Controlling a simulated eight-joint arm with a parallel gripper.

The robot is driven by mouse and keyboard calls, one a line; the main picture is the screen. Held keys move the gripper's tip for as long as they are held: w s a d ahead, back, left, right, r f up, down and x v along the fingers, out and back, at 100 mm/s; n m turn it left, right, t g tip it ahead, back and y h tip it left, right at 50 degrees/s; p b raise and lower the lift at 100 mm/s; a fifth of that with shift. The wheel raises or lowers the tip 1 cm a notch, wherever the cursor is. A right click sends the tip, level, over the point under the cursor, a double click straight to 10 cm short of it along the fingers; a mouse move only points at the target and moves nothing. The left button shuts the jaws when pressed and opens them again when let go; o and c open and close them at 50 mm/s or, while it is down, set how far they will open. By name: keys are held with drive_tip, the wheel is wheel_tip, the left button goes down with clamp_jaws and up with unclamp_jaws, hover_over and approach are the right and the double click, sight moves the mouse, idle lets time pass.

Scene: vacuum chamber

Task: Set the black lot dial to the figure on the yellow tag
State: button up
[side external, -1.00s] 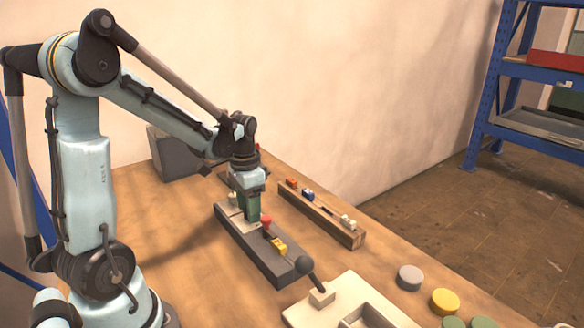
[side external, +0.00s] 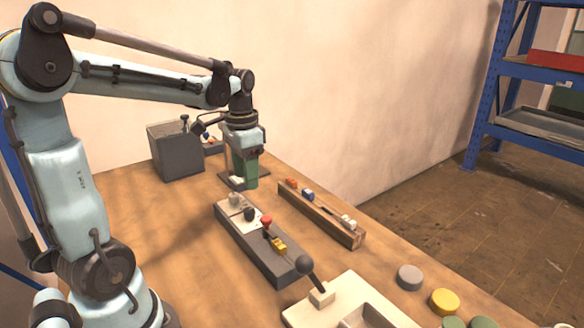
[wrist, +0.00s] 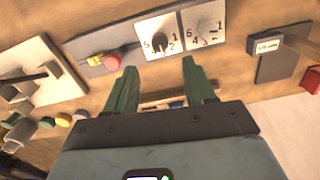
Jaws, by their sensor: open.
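The black lot dial (side external: 249,213) sits on a white plate of the long dark panel (side external: 262,248). In the wrist view the black dial (wrist: 159,46) shows figures around it; its exact setting is too small to read. A grey dial (side external: 234,199) is beside it, also in the wrist view (wrist: 204,36). A small yellow piece (side external: 278,246) is on the panel past a red knob (side external: 266,221); no figure is legible on it.
A wooden rack (side external: 320,215) with small coloured pieces lies right of the panel. A black-knobbed lever (side external: 308,270) rises from a cream base (side external: 350,300) in front. A grey box (side external: 175,152) stands at the back left. Round grey (side external: 410,277) and yellow (side external: 445,301) discs lie front right.

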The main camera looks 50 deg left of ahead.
drive_tip(key=shift+r, duration=1.5)
drive_tip(key=s+d+f+t, duration=0.1)
drive_tip(key=d+f+t, duration=0.1)
drive_tip(key=d, duration=0.5)
drive_tip(key=s+d+f+n+t, duration=0.1)
drive_tip(key=d+f+t, duration=0.1)
drive_tip(key=d+t, duration=0.3)
drive_tip(key=shift+d, duration=1.75)
